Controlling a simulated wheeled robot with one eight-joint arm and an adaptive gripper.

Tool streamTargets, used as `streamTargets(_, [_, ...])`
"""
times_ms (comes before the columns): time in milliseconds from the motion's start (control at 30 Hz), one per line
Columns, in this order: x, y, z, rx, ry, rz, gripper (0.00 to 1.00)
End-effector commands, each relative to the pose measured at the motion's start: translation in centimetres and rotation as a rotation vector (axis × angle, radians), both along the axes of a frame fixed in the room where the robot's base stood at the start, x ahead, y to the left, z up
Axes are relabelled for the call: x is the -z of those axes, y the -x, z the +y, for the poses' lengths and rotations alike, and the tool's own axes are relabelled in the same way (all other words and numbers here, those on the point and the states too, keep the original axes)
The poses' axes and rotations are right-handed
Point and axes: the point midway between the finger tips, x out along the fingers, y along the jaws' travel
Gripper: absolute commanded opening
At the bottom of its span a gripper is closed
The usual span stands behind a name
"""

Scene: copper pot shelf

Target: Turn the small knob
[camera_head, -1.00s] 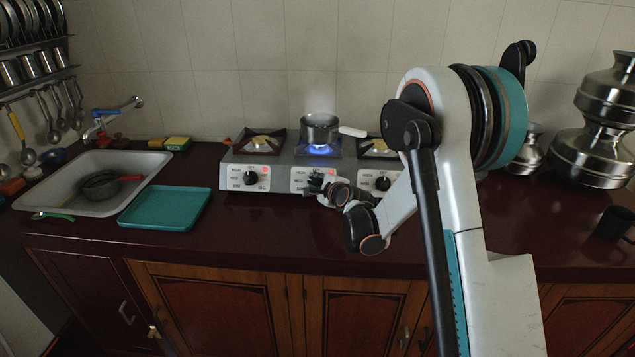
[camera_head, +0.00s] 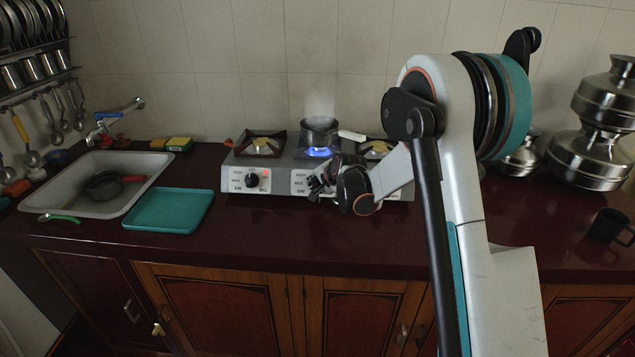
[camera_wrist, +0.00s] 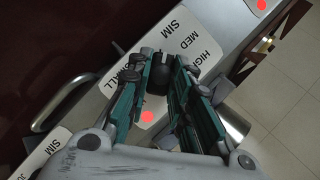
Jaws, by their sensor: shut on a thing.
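A grey gas stove (camera_head: 275,178) stands on the counter with several burners and black knobs along its front. My gripper (camera_head: 318,187) is at the middle knob, below the pot, and hides it in the head view. In the wrist view my gripper (camera_wrist: 163,62) has its dark green fingers on both sides of the small black knob (camera_wrist: 157,78), closed on it. The white label plate around it reads SIM, MED and HIGH. A blue flame (camera_head: 318,152) burns under the middle pot.
A steel pot (camera_head: 319,132) with a white handle steams on the middle burner. The left knob (camera_head: 251,180) is clear. A teal tray (camera_head: 168,210) and a sink (camera_head: 70,192) are on the left. Steel vessels (camera_head: 590,155) and a dark mug (camera_head: 608,226) stand on the right.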

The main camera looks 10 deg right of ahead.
Motion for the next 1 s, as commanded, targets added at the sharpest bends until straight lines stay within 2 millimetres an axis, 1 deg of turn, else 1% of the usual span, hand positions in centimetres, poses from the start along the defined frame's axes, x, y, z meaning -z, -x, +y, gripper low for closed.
streamTargets(300, [-0.06,-0.11,0.16,-0.052,0.084,0.027,0.0])
streamTargets(800, [-0.01,-0.09,0.15,-0.06,0.098,0.031,0.0])
streamTargets(833, [-0.01,-0.09,0.15,-0.06,0.098,0.031,0.27])
streamTargets(867, [-0.01,-0.09,0.15,-0.059,0.097,0.031,0.33])
streamTargets(900, [-0.01,-0.08,0.15,-0.059,0.097,0.031,0.4])
streamTargets(1000, [-0.02,-0.08,0.13,-0.059,0.097,0.031,0.4])
